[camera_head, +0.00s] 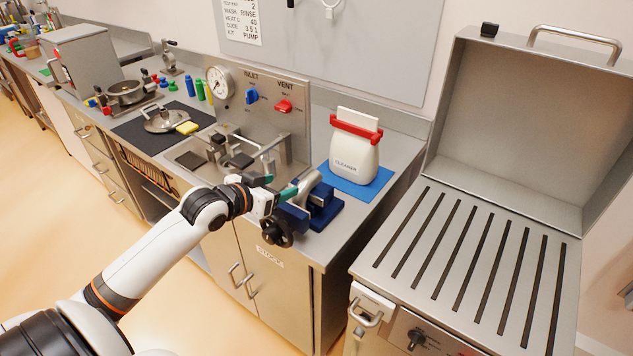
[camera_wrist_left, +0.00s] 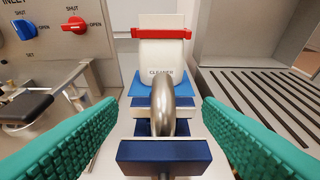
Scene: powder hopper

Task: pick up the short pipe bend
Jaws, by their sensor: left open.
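The short pipe bend (camera_wrist_left: 162,104) is a grey metal curved tube. In the left wrist view it stands in the blue vise (camera_wrist_left: 163,152), between the vise's jaws. In the head view the pipe bend (camera_head: 308,183) shows at the vise (camera_head: 325,212) near the counter's front corner. My left gripper (camera_head: 281,187) is open, with green ribbed fingers. In the left wrist view its fingers (camera_wrist_left: 160,112) lie on either side of the bend, with gaps on both sides. The bend's lower part is hidden by the vise. My right gripper is not in view.
A white cleaner bag (camera_head: 354,150) with a red clip stands on a blue mat (camera_head: 374,186) behind the vise. A panel with a gauge (camera_head: 220,83) and blue and red valve handles is to the left. A slotted metal unit (camera_head: 470,250) with a raised lid is to the right.

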